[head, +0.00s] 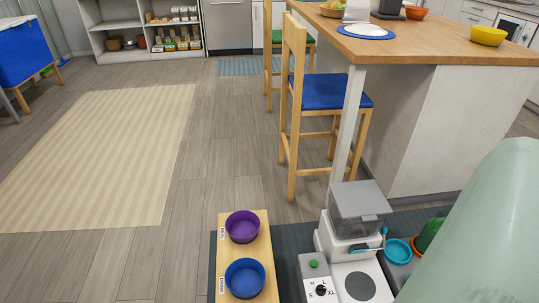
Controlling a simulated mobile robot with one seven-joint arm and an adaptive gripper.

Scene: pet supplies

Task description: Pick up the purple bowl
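The purple bowl (242,227) sits upright in the far part of a low wooden stand (263,222) at the bottom centre of the head view. It looks empty. A blue bowl (245,278) sits in the same stand, just nearer than the purple one. My gripper is not in view. A large pale green rounded shape fills the lower right corner and hides part of the floor there.
A white and grey machine (350,240) with a dial stands right of the stand on a dark mat (285,238). A teal bowl (398,251) lies further right. The wooden floor (150,262) left of the stand is clear.

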